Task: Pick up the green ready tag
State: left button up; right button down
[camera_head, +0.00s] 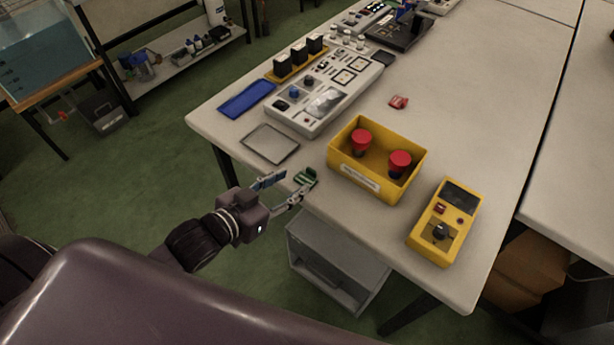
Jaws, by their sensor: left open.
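The green ready tag (306,177) lies near the front left edge of the white table, left of the yellow bin. My left gripper (287,186) is open at the table's edge. One finger is beside the tag, close to it or touching it; I cannot tell which. The other finger is farther left, over the edge. My right gripper is not in view.
A yellow bin (374,186) with two red-topped cylinders stands right of the tag. A yellow handheld box (443,222) lies farther right. A grey tray (270,143), a blue mat (247,98) and a grey control panel (325,92) lie behind. A red tag (398,102) lies mid-table.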

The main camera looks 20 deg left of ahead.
aim_at(310, 171)
pick_arm(q)
jog(key=shift+d+r+p+x, duration=0.1)
jog(key=shift+p+x, duration=0.15)
jog(key=shift+x, duration=1.5)
jog(key=shift+d+r+p+x, duration=0.1)
jog(key=shift+r+p+x, duration=0.1)
jog(key=shift+x, duration=1.5)
jog(key=shift+c, duration=0.5)
jog(key=c, duration=0.8)
